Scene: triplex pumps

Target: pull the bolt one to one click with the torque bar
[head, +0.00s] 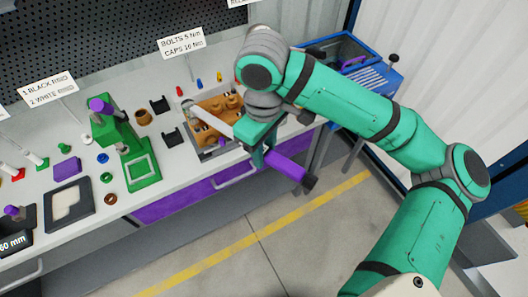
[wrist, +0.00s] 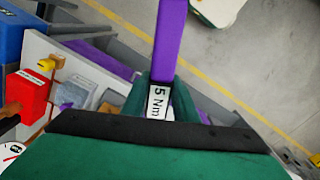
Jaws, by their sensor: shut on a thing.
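My gripper (head: 258,150) is shut on the torque bar, around the part just behind its purple handle (head: 284,165). The bar's pale shaft (head: 215,125) runs up and left over the bronze pump body (head: 220,103), and its head (head: 188,106) is at the body's left side. I cannot tell whether the head sits on a bolt; the bolts are too small to make out. In the wrist view the purple handle (wrist: 168,45) stands between my fingers (wrist: 160,98), with a white "5 Nm" label (wrist: 158,102).
A sign (head: 181,42) reads "BOLTS 5 Nm, CAPS 10 Nm". A blue cart (head: 365,75) is at the right. The floor in front of the bench is clear.

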